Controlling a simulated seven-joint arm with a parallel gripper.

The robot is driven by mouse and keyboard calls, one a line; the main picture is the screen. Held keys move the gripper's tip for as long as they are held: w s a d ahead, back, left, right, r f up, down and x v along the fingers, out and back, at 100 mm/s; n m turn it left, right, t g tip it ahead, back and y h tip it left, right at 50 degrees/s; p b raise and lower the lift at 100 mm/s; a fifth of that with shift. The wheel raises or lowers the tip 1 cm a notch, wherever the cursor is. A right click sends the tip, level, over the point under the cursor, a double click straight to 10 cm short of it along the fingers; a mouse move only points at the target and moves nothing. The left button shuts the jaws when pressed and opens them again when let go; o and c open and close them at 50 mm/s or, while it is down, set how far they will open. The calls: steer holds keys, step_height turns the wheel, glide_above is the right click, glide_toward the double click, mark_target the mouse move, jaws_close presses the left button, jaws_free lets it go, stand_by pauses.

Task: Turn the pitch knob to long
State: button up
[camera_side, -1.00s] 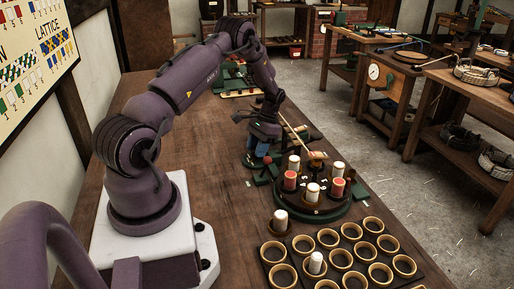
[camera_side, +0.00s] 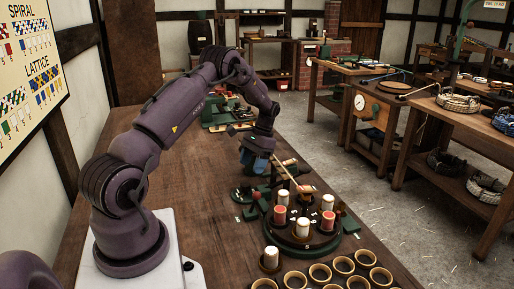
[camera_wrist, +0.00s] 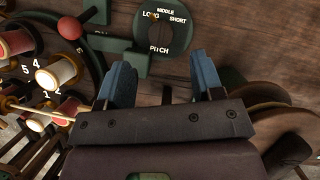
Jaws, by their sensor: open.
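The pitch knob's round green dial (camera_wrist: 159,34) lies at the top middle of the wrist view, lettered LONG, MIDDLE, SHORT and PITCH. A small yellow mark on it shows beside the word LONG; the knob's exact shape is hard to make out. In the side view a green disc that looks like the dial (camera_side: 242,195) lies on the bench left of the braiding machine. My gripper (camera_wrist: 165,76) is open, with two blue fingers apart and nothing between them. In the side view my gripper (camera_side: 257,153) hangs above the bench, apart from the dial.
The machine's round green base (camera_side: 300,241) carries several red and white bobbins. A red ball-topped lever (camera_wrist: 70,27) stands left of the dial. Ring holders (camera_side: 319,273) fill the bench's near end. Bare bench (camera_side: 190,200) lies left of the machine.

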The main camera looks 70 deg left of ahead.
steer(key=v, duration=0.6)
steer(key=shift+r, duration=0.15)
steer(key=s+d+r+t+y, duration=0.1)
steer(key=s+d+r+t, duration=0.1)
steer(key=d+r, duration=0.55)
steer(key=s+d+r+t+y, duration=0.15)
steer(key=d+r, duration=0.35)
steer(key=d, duration=0.6)
steer(key=s+d+r+m+t, duration=0.2)
steer(key=s+d+r+t, duration=0.1)
steer(key=d, duration=0.4)
steer(key=s+d+r+m+t, duration=0.1)
steer(key=s+d+r+t, duration=0.2)
steer(key=s+d, duration=0.4)
steer(key=shift+s+d+r+m+h, duration=0.45)
steer(key=shift+s+r, duration=0.15)
steer(key=shift+r, duration=0.3)
